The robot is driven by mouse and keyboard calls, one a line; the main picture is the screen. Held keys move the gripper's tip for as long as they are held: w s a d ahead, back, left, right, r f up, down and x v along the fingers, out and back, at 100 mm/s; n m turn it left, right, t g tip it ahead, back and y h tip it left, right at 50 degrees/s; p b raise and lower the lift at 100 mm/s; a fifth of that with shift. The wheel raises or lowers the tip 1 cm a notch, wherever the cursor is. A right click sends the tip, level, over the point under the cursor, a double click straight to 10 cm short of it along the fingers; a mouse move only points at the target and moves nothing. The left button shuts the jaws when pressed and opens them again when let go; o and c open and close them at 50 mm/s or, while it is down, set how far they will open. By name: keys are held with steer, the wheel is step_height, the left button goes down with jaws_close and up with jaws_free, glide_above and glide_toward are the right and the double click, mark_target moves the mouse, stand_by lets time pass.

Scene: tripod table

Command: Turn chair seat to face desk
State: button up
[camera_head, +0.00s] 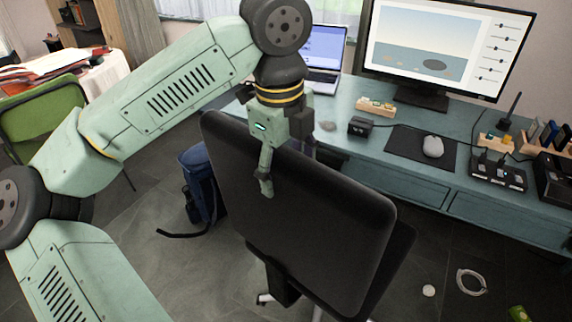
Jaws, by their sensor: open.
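The black office chair (318,237) stands in front of the desk. Its wide backrest faces me, and part of the seat (398,258) shows past the backrest's right edge. The teal desk (385,172) runs along the back and right. My gripper (285,170) points down at the upper left part of the backrest. One finger is in front of the backrest on my side; the other is mostly hidden behind its top edge. The gripper is open; I cannot tell whether a finger touches the chair.
A monitor (446,48), laptop (322,58), mouse (433,146) and small items stand on the desk. A blue backpack (199,188) is on the floor left of the chair. A green chair (42,122) is at the left. A cable coil (471,281) and white puck (429,291) lie on the floor.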

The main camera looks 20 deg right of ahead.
jaws_close()
stand_by(0.9)
